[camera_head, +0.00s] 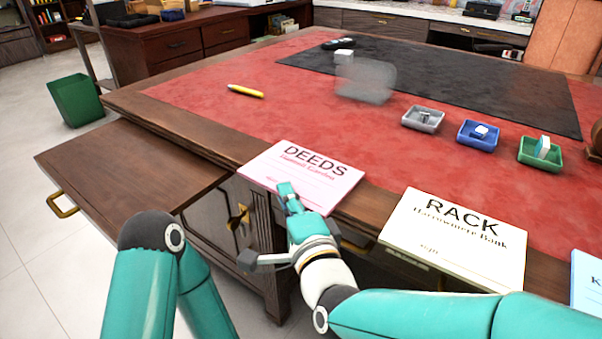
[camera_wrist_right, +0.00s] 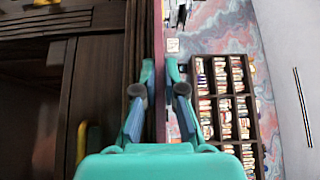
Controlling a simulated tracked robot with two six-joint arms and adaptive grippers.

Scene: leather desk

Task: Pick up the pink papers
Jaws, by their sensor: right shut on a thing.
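The pink papers (camera_head: 318,172), a flat sheet or stack headed DEEDS, lie at the front edge of the desk, partly over the wooden rim. My right gripper (camera_head: 288,194) is at their near edge, with one teal finger on top of the page; the other finger is hidden beneath it or behind the hand. In the right wrist view the gripper (camera_wrist_right: 160,66) has a finger on each side of the thin pink edge (camera_wrist_right: 159,100), shut on it.
Cream RACK papers (camera_head: 455,240) lie to the right, with blue papers (camera_head: 586,280) at the right edge. Grey (camera_head: 408,122), blue (camera_head: 467,140) and green (camera_head: 527,158) trays stand behind. A yellow pen (camera_head: 246,91) lies left. A pulled-out wooden board (camera_head: 130,175) is at front left.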

